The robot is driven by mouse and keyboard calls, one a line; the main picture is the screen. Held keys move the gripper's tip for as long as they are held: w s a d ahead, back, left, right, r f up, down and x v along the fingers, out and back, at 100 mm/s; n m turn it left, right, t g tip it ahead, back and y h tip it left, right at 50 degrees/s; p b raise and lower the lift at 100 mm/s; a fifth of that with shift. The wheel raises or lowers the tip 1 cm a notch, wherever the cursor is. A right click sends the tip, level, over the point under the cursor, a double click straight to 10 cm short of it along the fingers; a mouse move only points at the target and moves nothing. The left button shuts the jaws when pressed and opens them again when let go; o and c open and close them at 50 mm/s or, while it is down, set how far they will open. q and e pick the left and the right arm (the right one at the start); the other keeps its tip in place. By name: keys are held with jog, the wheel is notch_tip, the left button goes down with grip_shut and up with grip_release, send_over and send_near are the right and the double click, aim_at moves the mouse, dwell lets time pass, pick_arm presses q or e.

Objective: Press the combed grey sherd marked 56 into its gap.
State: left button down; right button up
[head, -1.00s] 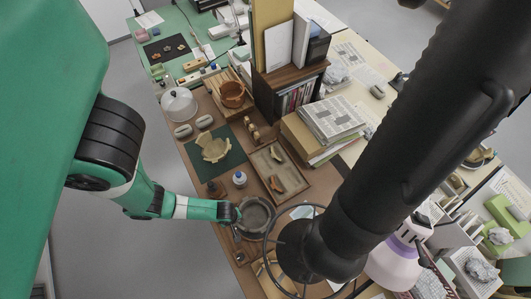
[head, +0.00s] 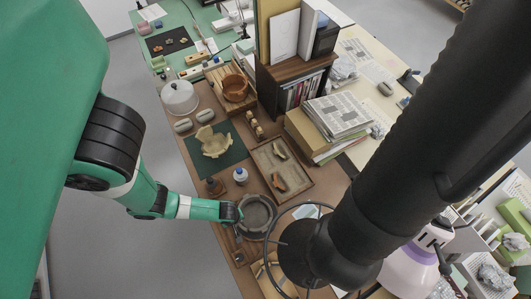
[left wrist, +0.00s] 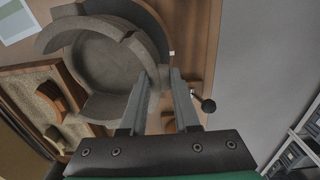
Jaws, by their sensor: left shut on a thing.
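The grey bowl (head: 257,214) stands on the brown table in the head view, beside my left gripper (head: 238,213). In the left wrist view the bowl (left wrist: 100,65) shows from above, with a curved wall and broken edges. My left gripper (left wrist: 158,82) is shut at the bowl's near right side. A grey sherd (left wrist: 154,98) shows edge-on between the fingers, at the bowl's wall. Most of it is hidden, and I cannot read a mark or see its combing. I cannot tell whether it is fully seated. My right gripper is not in view.
A sand tray (head: 265,154) with sherds lies behind the bowl. A small white bottle (head: 240,175) and a brown bottle (head: 214,187) stand near my left forearm.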

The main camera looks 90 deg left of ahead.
pick_arm(q)
jog(key=shift+w+a+f, duration=0.2)
jog(key=shift+w, duration=0.25)
dwell(0.5)
jog(key=shift+f+b, duration=0.3)
jog(key=shift+f, duration=0.1)
dwell(1.9)
jog(key=c, duration=0.6)
grip_release()
jog(key=shift+o, duration=0.2)
notch_tip(320, 180, up, 8)
jog(key=p, duration=0.6)
jog(key=shift+f+p, duration=0.1)
jog(key=shift+p, duration=0.25)
jog(key=shift+f, duration=0.15)
